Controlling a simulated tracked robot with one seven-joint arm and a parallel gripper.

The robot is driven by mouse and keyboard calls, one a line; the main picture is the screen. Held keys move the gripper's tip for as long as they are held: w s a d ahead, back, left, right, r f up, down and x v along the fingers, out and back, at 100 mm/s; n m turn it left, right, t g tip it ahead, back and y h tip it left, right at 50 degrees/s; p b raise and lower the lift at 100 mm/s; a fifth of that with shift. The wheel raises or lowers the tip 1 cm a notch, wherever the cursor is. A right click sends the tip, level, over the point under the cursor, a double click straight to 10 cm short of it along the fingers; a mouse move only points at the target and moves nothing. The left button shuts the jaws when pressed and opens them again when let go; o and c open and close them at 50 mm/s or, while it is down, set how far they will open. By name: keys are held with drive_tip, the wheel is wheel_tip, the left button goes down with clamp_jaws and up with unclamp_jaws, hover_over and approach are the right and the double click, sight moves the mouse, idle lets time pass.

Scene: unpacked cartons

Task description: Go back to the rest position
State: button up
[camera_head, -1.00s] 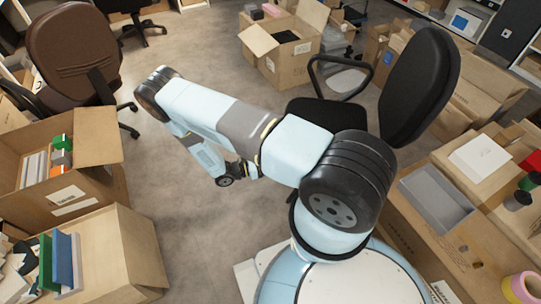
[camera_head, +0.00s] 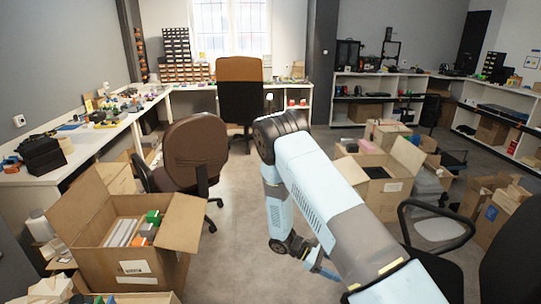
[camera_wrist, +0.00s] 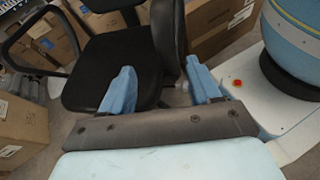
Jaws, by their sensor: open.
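My gripper shows in the wrist view (camera_wrist: 160,90) with its two blue fingers spread apart and nothing between them. Beyond the fingers is the seat of a black office chair (camera_wrist: 108,72). In the head view my arm reaches forward and bends down, and my gripper (camera_head: 318,268) hangs low over the grey floor, small and partly hidden by the arm. The gripper holds nothing that I can see.
An open carton with files (camera_head: 140,262) stands at the left, beside a brown chair (camera_head: 190,155). More open cartons (camera_head: 378,185) and a black chair (camera_head: 440,228) stand at the right. Bare floor (camera_head: 240,215) lies between. A white workbench (camera_head: 95,140) runs along the left wall.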

drive_tip(key=s+r+m+t+y, duration=0.15)
drive_tip(key=r+m+y, duration=0.25)
drive_tip(key=r, duration=1.2)
drive_tip(key=s+r+m+t+y, duration=0.15)
drive_tip(key=r+m+y, duration=0.3)
drive_tip(key=r, duration=1.05)
drive_tip(key=s+d+r+m+t+y, duration=0.1)
drive_tip(key=s+r+m+t+y, duration=0.3)
drive_tip(key=s+r, duration=1.4)
drive_tip(key=shift+s+r+t+y, duration=0.35)
drive_tip(key=shift+s+t, duration=0.05)
drive_tip(key=shift+t, duration=1.6)
drive_tip(key=shift+d, duration=0.1)
drive_tip(key=shift+c, duration=0.2)
